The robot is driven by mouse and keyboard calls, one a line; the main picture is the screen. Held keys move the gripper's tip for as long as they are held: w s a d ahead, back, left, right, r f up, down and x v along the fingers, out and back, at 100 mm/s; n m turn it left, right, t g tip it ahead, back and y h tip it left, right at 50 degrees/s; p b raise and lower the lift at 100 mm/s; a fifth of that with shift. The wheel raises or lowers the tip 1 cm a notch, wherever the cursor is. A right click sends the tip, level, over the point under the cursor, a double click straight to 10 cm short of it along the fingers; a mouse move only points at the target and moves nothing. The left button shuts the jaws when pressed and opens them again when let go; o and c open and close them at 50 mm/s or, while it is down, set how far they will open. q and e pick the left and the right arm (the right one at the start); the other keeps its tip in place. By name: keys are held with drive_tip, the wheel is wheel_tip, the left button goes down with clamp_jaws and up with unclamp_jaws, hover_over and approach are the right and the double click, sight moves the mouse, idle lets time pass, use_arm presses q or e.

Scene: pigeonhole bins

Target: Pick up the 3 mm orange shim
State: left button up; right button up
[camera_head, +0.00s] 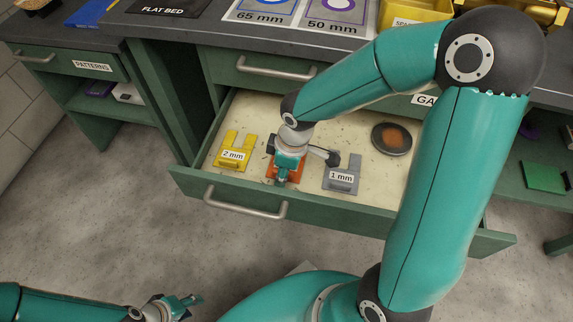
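The orange shim (296,174) lies in the open drawer, between a yellow shim labelled 2 mm (232,155) and a grey shim labelled 1 mm (342,179). My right gripper (281,178) is down over the orange shim and hides much of it, including any label. I cannot tell whether its fingers are closed on the shim. My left gripper (188,305) is low at the bottom left, in front of the drawer and well away from the shims. It looks empty, but its finger opening is too small to judge.
A round dark dish with an orange-brown centre (392,139) sits in the drawer at the right. The drawer front (237,206) has a metal handle. The bench top above holds a printed sheet (300,14) and a yellow bin (414,12). The floor at left is clear.

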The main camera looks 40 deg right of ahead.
clamp_jaws()
